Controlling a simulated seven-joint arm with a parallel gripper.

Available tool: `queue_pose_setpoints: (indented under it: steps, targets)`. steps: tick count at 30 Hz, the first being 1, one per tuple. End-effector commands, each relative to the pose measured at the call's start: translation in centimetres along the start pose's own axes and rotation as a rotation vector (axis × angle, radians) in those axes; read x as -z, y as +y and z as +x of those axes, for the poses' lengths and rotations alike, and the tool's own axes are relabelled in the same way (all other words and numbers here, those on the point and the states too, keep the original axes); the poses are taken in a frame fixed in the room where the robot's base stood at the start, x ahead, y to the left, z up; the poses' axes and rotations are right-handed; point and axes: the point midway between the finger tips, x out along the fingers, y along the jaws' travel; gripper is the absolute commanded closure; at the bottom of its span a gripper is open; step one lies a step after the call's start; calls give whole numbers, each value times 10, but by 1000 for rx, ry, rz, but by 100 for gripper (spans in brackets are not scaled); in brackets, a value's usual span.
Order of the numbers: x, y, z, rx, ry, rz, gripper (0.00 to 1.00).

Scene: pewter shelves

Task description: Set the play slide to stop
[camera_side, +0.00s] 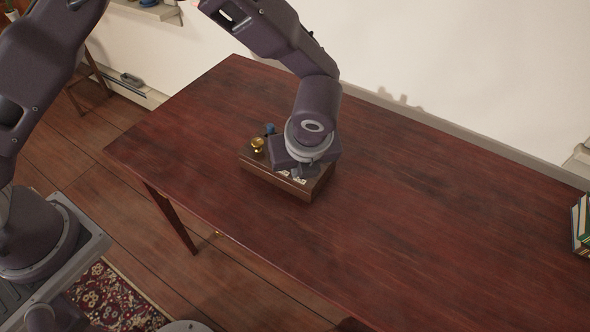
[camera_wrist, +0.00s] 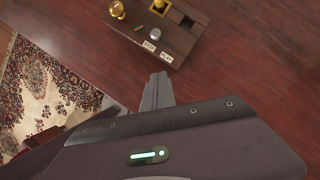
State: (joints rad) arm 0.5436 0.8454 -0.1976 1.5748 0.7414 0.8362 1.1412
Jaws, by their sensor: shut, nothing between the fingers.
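A brown wooden box (camera_side: 262,172) stands on the table, partly hidden by my gripper in the side view. In the wrist view the box (camera_wrist: 130,31) shows two small white labels near its front edge, which seem to read STOP (camera_wrist: 150,46) and PLAY (camera_wrist: 167,57). A small grey knob (camera_wrist: 157,34) sits just behind the labels; I cannot tell for certain which setting it is at. My gripper (camera_wrist: 158,77) is shut and empty, its fingertips in front of the labels in the wrist view. In the side view my gripper (camera_side: 306,172) covers the box's right part.
A gold knob (camera_side: 257,144) and a blue piece (camera_side: 270,128) stand on or beside the box's far left. A dark recess (camera_wrist: 184,17) lies in its top. The red-brown table (camera_side: 430,220) is clear around it. Books (camera_side: 581,225) stand at the right edge.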

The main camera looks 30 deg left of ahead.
Motion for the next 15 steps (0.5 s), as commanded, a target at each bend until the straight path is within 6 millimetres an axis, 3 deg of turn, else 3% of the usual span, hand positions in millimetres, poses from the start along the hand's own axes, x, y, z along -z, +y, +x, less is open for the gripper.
queue_pose_setpoints:
  steps: [6,15]
  targets:
    - [0,0,-26,1,0,0,100]
    - [0,0,-29,0,1,1,100]
